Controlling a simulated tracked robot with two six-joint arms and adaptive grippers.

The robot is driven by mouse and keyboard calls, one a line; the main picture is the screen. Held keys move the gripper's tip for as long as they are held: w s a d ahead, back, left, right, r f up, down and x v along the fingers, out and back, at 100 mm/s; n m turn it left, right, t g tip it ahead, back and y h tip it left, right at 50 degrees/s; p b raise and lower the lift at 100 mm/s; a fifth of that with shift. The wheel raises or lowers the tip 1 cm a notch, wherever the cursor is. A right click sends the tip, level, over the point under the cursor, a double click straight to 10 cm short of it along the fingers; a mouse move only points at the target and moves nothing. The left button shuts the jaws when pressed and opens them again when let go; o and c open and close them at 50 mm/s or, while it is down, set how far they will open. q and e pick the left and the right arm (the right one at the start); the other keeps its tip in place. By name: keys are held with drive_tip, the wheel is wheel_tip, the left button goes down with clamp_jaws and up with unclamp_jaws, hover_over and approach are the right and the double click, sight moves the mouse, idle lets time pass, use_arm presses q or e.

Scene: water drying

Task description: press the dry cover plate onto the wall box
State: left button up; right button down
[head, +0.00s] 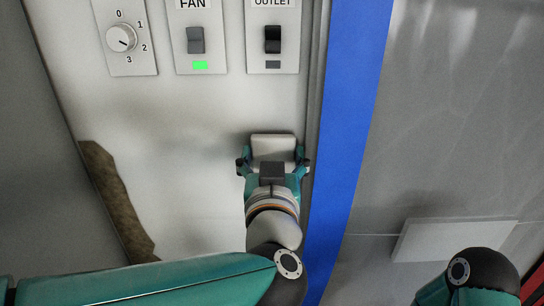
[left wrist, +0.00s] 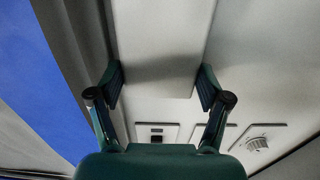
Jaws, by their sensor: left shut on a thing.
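My left gripper (head: 273,160) is in front of the light panel and is shut on the cover plate (head: 273,146), a pale plate with rounded corners. In the left wrist view the cover plate (left wrist: 157,50) fills the space between the two fingers (left wrist: 160,88), one finger at each side edge. A shadow lies on the panel around the plate. The wall box is not visible; whether it is behind the plate, and whether the plate touches the panel, I cannot tell. My right gripper is not in view; only part of my right arm shows at the lower right.
Above are a dial (head: 121,38), a FAN switch (head: 196,40) with a green light and an OUTLET switch (head: 272,39). A blue post (head: 345,130) stands close right of the gripper. A brown ragged patch (head: 117,198) is at left. A pale slab (head: 452,239) is at right.

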use_arm(q)
drive_tip(key=shift+w, duration=0.65)
idle(0.5)
drive_tip(key=o, duration=1.1)
